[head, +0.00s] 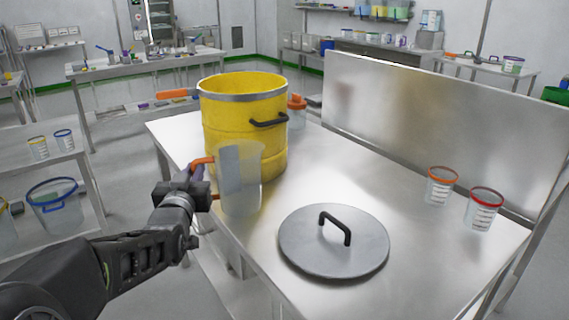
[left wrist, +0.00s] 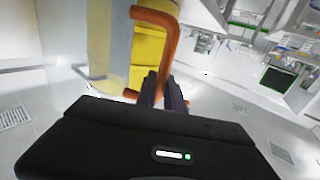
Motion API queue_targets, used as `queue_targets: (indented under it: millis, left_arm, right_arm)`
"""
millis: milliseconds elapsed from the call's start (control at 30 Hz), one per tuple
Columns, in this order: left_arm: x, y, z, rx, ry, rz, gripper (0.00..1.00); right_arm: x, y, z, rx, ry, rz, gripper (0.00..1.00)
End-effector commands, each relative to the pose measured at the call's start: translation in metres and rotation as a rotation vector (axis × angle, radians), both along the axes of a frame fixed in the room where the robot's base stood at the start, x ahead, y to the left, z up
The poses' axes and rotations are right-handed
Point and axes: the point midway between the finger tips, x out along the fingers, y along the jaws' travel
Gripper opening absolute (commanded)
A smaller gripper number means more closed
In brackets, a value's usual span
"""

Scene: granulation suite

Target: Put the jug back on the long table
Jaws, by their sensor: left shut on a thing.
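A clear jug (head: 240,180) with an orange handle is held upright at the left edge of the steel table (head: 400,205), in front of the yellow drum. I cannot tell whether its base touches the table. My left gripper (head: 200,182) is shut on the jug's handle. In the left wrist view, the fingers (left wrist: 163,92) close on the orange handle (left wrist: 172,40), with the jug's clear wall beyond it. My right gripper is in neither view.
The open yellow drum (head: 245,120) stands on the table behind the jug. A round steel lid (head: 300,245) lies in front. Two clear beakers (head: 442,185) (head: 484,210) stand at the right, by an upright steel panel (head: 440,120). The table's middle is clear.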

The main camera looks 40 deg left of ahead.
Motion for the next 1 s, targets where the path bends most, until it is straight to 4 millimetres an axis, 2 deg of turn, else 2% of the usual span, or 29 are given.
queue_targets:
  millis: [133, 267, 600, 700, 833, 1000]
  left_arm:
    - [0.006, -0.001, 0.001, 0.001, -0.002, 0.000, 0.00]
    - [0.026, -0.007, 0.001, 0.000, 0.000, -0.003, 0.00]
    - [0.111, -0.032, 0.002, -0.001, 0.000, -0.003, 0.00]
    - [0.127, -0.037, 0.001, -0.001, -0.001, -0.002, 0.00]
    - [0.135, -0.038, 0.001, 0.001, -0.001, 0.000, 0.00]
    - [0.135, -0.038, 0.001, 0.001, -0.002, 0.001, 0.00]
  right_arm:
    - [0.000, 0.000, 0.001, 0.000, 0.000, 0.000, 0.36]
    - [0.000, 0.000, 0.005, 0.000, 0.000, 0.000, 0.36]
    - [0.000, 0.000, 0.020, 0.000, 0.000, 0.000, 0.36]
    - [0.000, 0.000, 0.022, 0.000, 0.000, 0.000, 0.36]
    - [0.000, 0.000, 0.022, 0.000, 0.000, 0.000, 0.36]
    - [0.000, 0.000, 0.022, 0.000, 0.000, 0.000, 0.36]
